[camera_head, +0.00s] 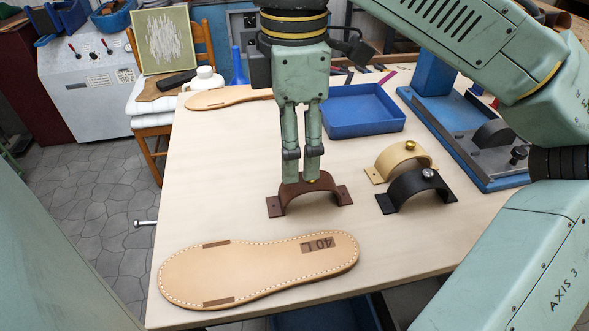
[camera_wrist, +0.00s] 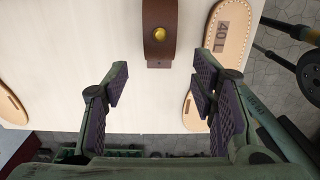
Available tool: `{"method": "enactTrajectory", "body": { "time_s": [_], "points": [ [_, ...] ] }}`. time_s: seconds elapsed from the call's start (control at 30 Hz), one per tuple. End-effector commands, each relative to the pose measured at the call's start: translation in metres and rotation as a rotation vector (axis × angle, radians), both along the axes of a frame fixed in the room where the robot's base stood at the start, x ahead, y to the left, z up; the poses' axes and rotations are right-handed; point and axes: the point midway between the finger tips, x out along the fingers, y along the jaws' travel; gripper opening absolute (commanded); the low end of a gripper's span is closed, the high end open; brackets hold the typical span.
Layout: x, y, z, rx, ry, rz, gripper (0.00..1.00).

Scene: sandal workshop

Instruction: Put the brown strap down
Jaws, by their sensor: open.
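The brown strap (camera_head: 291,197) stands as an arch on the pale table, its two end tabs appearing to rest on the tabletop. It has a brass stud on top. In the wrist view the strap (camera_wrist: 159,46) is at the top middle, beyond the fingertips. My gripper (camera_head: 302,177) points down by the top of the strap, and its fingers cover part of it. In the wrist view my gripper (camera_wrist: 160,70) is open, with nothing between its fingers. I cannot tell whether a finger touches the strap.
A stitched sole (camera_head: 260,268) marked 40 L lies in front. A black strap (camera_head: 414,187) and a cream strap (camera_head: 386,161) stand to the right. A blue tray (camera_head: 362,128) and blue-based equipment (camera_head: 465,150) are behind. Another sole (camera_head: 225,97) lies at the back left. The table's left middle is clear.

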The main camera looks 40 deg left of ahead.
Motion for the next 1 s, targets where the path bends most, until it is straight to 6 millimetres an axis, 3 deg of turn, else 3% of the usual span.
{"method": "enactTrajectory", "body": {
  "time_s": [0.1, 0.3, 1.0],
  "points": [
    [0.001, 0.000, 0.023, 0.000, -0.004, -0.004, 0.52],
    [0.001, 0.000, 0.043, -0.001, -0.001, -0.002, 0.52],
    [0.000, 0.000, 0.046, 0.000, 0.000, -0.001, 0.52]
  ]
}}
